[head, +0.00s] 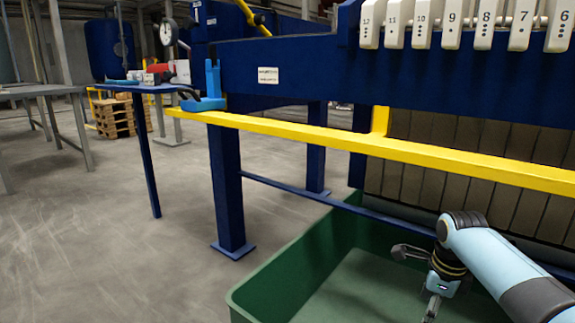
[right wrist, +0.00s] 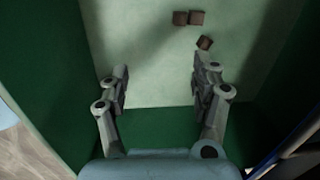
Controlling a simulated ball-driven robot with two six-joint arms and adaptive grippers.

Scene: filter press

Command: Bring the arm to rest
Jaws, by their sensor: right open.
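My right arm (head: 495,262) comes in from the right in the head view, bent downward over the green bin. Its gripper (head: 414,280) hangs over the bin. In the right wrist view the gripper (right wrist: 160,82) has its two fingers wide apart, with nothing between them. My left arm and gripper are not in view.
The green bin (head: 262,290) stands under the blue press frame (head: 290,68), its walls around my right gripper. Several small brown pieces (right wrist: 204,42) lie on its pale floor. A yellow rail (head: 330,138) crosses above the bin's far side. Open floor (head: 100,220) lies left.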

